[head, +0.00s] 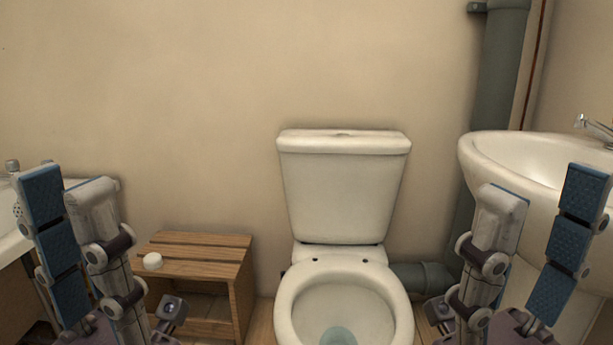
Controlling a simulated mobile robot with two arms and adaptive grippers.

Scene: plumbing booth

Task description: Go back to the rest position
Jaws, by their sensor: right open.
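My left gripper (67,180) is at the lower left, fingers up and apart, with nothing seen between them. One finger shows its blue pads, the other its grey back. My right gripper (543,182) is at the lower right, fingers up and spread wide, empty. Both grippers stand in front of the fixtures, and neither holds anything that I can see. The lower parts of both are cut off by the bottom edge.
A white toilet (343,190) stands in the middle between my grippers. A wooden slatted stool (205,252) with a small white round object (152,261) is left of it. A white sink (535,160) is behind my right gripper. A grey pipe (497,75) runs up the wall.

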